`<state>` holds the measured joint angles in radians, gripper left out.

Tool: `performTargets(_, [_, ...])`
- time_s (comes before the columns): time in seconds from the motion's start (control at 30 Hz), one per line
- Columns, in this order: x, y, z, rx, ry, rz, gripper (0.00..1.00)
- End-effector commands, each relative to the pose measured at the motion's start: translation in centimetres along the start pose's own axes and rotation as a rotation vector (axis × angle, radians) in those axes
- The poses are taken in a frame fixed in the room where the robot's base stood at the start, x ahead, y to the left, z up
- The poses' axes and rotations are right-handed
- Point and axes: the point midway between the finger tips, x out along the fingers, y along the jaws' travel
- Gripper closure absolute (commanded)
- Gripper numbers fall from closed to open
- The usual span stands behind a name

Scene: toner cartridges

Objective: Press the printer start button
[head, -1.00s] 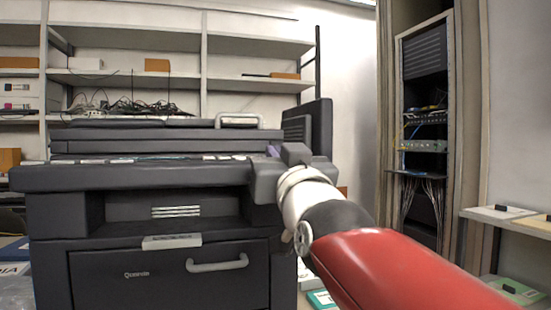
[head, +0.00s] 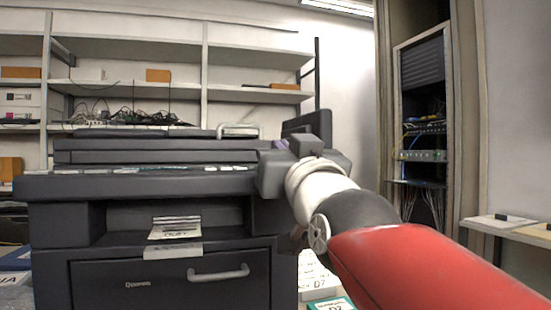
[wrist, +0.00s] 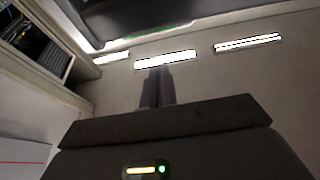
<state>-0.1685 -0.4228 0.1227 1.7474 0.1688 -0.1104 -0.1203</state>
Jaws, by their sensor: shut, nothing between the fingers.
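The dark grey printer (head: 100,187) fills the left and middle of the head view. A row of small light-coloured keys or labels (head: 130,170) runs along its top front edge; I cannot pick out the start button. A printed sheet (head: 175,228) sticks out of its front slot. My gripper (head: 279,146) is at the printer's top right corner, its body hiding part of that corner. In the wrist view my gripper's fingers (wrist: 157,88) are together, with nothing between them. I cannot tell whether they touch the printer.
Shelves (head: 180,90) with cables and boxes stand behind the printer. A server rack (head: 421,120) and a side table (head: 510,230) are at the right. Labelled boxes (head: 318,283) lie low beside the printer. The wrist view shows ceiling lights (wrist: 165,60).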

Motion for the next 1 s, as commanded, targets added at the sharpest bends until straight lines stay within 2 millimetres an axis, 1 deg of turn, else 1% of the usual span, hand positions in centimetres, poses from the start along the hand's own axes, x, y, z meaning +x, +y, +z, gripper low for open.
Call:
performTargets(0.03, [-1.6,0.0,0.2,-0.001,0.006,0.0,1.0])
performTargets(0.1, [-3.1,0.0,0.1,-0.002,0.006,0.0,1.0])
performTargets(0.2, [-4.9,0.0,0.0,-0.002,0.007,0.001,1.0])
performTargets(0.33, [-6.5,0.0,-0.1,-0.002,0.007,0.001,1.0])
performTargets(0.5, [-7.2,0.0,-0.2,-0.001,0.006,0.001,1.0])
performTargets(1.0, [-7.2,0.0,-0.3,-0.001,0.007,0.001,1.0])
